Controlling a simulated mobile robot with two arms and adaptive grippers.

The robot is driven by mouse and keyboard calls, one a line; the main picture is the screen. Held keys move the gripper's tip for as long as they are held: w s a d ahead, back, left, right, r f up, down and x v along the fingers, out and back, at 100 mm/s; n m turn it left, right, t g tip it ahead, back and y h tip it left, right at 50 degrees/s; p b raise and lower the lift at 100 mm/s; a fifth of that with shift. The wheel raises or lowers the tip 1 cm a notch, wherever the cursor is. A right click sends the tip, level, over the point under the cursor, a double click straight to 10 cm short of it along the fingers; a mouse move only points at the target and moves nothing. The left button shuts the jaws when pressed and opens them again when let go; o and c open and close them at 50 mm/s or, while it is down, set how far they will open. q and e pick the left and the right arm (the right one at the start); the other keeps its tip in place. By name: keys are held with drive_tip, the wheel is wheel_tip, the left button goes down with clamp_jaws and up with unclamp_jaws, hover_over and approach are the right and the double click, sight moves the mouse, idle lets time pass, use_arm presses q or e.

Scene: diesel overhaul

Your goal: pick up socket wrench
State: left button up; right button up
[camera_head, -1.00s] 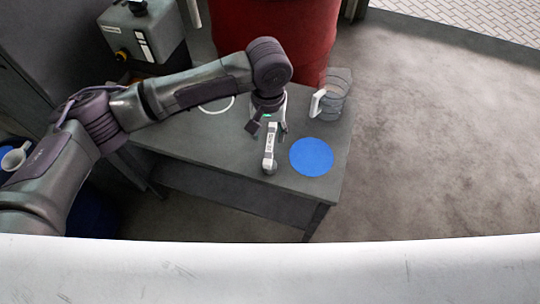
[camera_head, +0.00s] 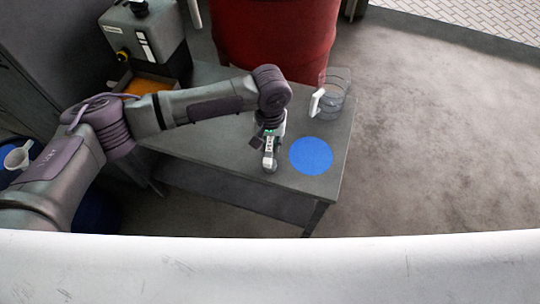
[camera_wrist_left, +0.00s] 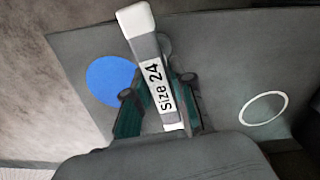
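The socket wrench (camera_head: 269,160) is a grey and white tool at the front of the grey table, left of the blue disc. My left gripper (camera_head: 268,138) is at the wrench's upper part. In the left wrist view the fingers of my left gripper (camera_wrist_left: 160,92) stand on either side of the handle and look spread; contact is not clear. My right gripper is not in view.
A flat blue disc (camera_head: 311,156) lies right of the wrench on the table (camera_head: 230,170). A clear jug (camera_head: 334,95) with a white handle stands behind it. A white ring (camera_wrist_left: 263,108) shows in the wrist view. A red barrel (camera_head: 275,40) stands behind the table.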

use_arm(q)
drive_tip(key=shift+c, duration=1.2)
clamp_jaws()
drive_tip(key=shift+r, duration=0.2)
